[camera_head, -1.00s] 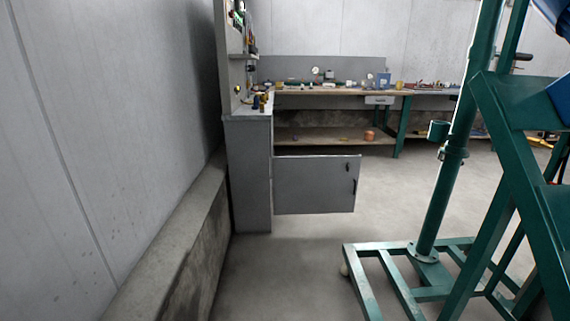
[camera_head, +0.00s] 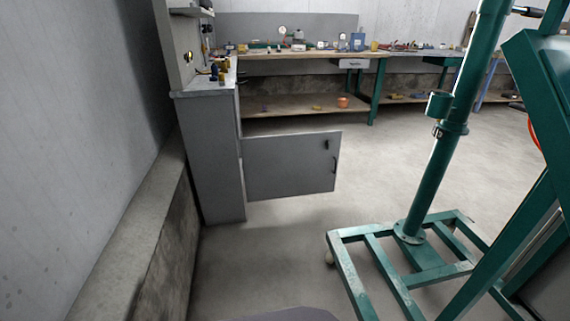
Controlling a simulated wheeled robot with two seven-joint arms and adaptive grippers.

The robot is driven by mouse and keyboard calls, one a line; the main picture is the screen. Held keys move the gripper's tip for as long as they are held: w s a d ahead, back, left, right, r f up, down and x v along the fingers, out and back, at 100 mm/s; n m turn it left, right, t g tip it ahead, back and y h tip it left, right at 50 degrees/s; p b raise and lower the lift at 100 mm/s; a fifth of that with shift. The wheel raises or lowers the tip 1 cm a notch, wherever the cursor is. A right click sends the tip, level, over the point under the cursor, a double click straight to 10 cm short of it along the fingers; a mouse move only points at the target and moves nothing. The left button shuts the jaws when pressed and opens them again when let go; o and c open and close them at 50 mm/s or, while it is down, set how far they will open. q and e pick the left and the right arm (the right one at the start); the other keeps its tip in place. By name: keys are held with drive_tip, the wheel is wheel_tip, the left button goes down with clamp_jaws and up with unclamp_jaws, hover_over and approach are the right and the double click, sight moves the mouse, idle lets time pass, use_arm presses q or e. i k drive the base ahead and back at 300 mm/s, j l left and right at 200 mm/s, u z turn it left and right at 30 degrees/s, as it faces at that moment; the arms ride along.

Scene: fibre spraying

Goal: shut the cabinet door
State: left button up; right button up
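The grey cabinet (camera_head: 209,155) stands against the left wall in the head view. Its grey door (camera_head: 290,166) stands open, swung out to the right of the cabinet body. A dark handle (camera_head: 335,165) and a small dark fitting above it show near the door's right edge. The inside of the cabinet is hidden from this side. Neither of my grippers is in the view.
A green metal frame on a wheeled base (camera_head: 372,232) stands at the right. A concrete ledge (camera_head: 130,240) runs along the left wall. A long workbench (camera_head: 300,54) with small items stands behind. Open floor lies between the door and the green frame.

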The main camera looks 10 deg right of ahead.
sight(290, 165)
drive_tip(key=i, duration=0.95)
drive_tip(key=z, duration=0.55)
